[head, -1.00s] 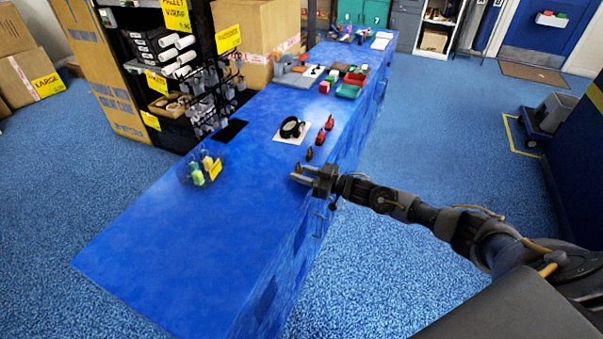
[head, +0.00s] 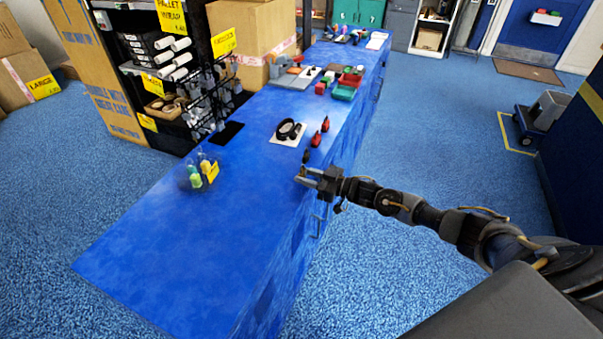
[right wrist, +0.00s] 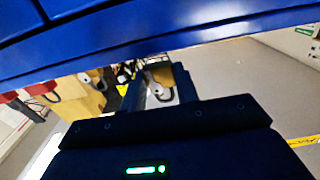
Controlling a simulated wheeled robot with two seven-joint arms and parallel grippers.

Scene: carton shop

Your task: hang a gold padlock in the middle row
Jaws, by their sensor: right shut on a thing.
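My right gripper (head: 308,175) is at the right edge of the blue counter, low over its top. It is shut on a gold padlock (head: 303,171), which shows only as a small gold patch at the fingertips. In the right wrist view the held gold padlock (right wrist: 161,75) sits between the fingers, its grey shackle toward the palm. Another padlock (head: 306,156) stands just beyond the gripper and looks dark in the head view; in the right wrist view its body looks gold (right wrist: 84,98). The wire rack with hooks (head: 208,104) stands across the counter. Its rows are too small to tell apart.
Two red padlocks (head: 321,132) stand farther along the counter (head: 190,255). The counter's near end is clear.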

